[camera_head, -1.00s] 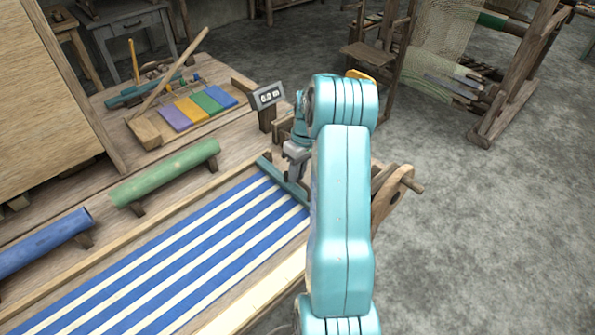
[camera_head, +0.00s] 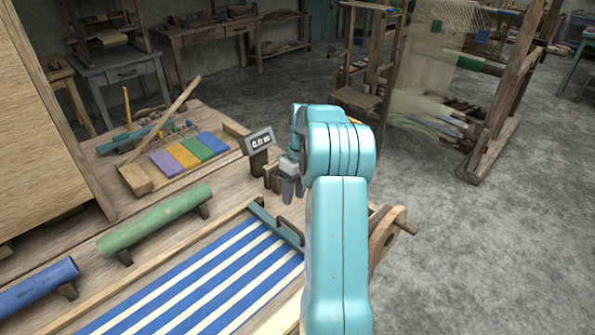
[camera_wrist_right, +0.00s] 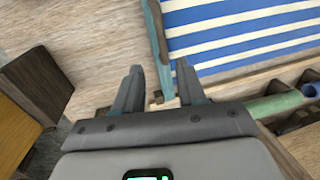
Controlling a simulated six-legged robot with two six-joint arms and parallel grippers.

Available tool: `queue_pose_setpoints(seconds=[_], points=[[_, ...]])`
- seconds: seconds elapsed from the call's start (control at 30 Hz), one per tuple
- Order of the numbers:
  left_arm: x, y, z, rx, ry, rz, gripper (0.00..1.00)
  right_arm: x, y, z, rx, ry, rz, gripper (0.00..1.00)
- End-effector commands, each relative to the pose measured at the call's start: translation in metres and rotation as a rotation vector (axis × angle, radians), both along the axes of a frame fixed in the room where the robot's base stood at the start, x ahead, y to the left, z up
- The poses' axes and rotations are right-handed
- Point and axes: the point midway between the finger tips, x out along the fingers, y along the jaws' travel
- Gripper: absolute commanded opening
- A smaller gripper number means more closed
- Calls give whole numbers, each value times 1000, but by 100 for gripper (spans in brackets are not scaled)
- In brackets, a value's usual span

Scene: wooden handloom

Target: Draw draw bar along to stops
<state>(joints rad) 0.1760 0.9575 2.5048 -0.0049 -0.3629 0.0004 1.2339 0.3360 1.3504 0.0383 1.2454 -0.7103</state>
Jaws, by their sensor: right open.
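The draw bar (camera_head: 276,226) is a teal bar across the far end of the blue-and-white striped cloth (camera_head: 215,285), with a dark handle on it. It also shows in the right wrist view (camera_wrist_right: 157,38), beside the cloth's edge. My right gripper (camera_head: 292,198) is open and empty, above the far end of the cloth near the bar. In the right wrist view its two fingers (camera_wrist_right: 158,75) stand apart, with the bar's end beyond the gap. My right arm hides part of the cloth and frame. I cannot make out the stops. My left gripper is not in view.
A small counter display (camera_head: 259,142) stands on a post beside the bar. A green roll (camera_head: 155,220) and a blue roll (camera_head: 35,288) lie left of the cloth. Coloured blocks (camera_head: 190,150) sit behind. A wooden crank piece (camera_head: 385,235) stands at the right.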

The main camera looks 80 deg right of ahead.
Motion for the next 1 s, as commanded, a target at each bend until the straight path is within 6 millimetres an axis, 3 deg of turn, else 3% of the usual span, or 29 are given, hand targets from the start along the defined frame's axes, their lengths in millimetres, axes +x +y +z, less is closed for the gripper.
queue_pose_setpoints(seconds=[0.2, 0.4, 1.0], points=[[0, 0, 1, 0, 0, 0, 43, -5, -9, 52, -4, -1, -1, 40], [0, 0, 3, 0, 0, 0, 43, -8, -13, 76, -2, -1, 0, 40], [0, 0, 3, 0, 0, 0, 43, -9, -13, 80, -1, 0, 0, 40]])
